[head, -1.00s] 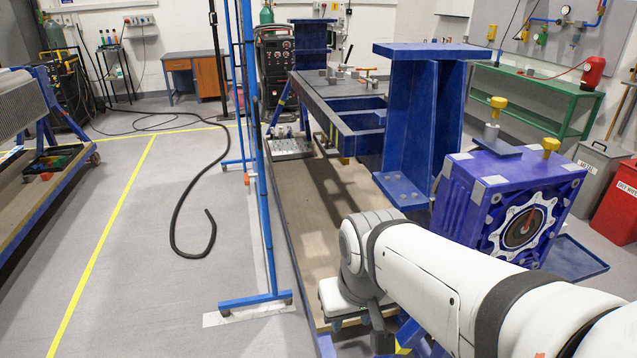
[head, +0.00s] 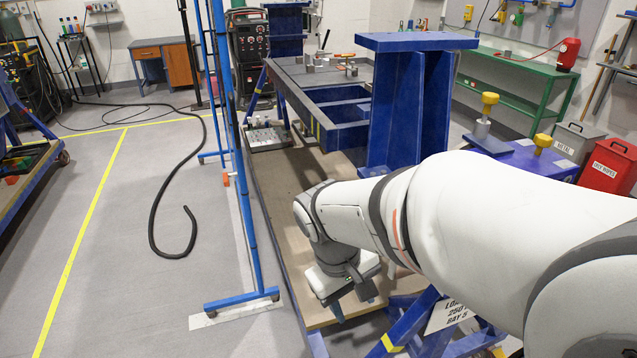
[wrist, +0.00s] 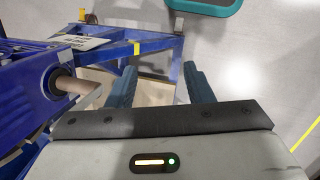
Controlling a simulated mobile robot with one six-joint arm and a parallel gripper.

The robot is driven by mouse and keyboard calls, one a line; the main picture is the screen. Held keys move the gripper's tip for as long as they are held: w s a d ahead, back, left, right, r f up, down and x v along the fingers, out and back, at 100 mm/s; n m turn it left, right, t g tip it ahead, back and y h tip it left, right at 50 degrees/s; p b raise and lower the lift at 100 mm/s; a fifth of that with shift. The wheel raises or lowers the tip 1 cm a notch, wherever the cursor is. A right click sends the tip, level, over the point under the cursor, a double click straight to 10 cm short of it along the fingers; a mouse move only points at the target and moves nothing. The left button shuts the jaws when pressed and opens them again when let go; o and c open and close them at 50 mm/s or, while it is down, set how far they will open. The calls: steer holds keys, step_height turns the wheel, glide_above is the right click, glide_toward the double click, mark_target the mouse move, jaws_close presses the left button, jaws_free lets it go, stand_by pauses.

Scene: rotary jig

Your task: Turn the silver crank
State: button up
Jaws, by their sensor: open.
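No silver crank can be made out in either view. In the wrist view a tan cylinder (wrist: 76,85) sticks out of a round opening in a blue housing (wrist: 25,90) at the left; I cannot tell whether it belongs to the crank. My gripper (wrist: 160,76) is open and empty, its two dark blue fingers apart, to the right of that cylinder and not touching it. In the head view my arm covers most of the blue gearbox (head: 530,153), and my fingertips are hard to see.
A blue frame (head: 405,325) with a white sign (head: 452,316) stands below my arm. A tall blue I-shaped post (head: 385,115) rises behind it. A blue upright stand (head: 242,300) is at the left. The grey floor (head: 110,265) farther left is mostly clear.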

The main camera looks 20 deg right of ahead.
steer(key=w+d+r+n+h+p, duration=0.1)
steer(key=w+d+n+h+p, duration=0.2)
steer(key=w+n+h+p, duration=0.75)
steer(key=d+n+h, duration=0.1)
steer(key=d, duration=0.1)
steer(key=w+d+f+n+t+h, duration=0.1)
steer(key=d+h, duration=0.1)
steer(key=d, duration=0.1)
steer(key=d+n+h, duration=0.1)
steer(key=d+h, duration=0.1)
steer(key=d, duration=0.1)
steer(key=shift+w+f+t, duration=0.2)
steer(key=shift+w+t, duration=0.05)
steer(key=shift+t, duration=0.05)
jaws_close()
stand_by(1.1)
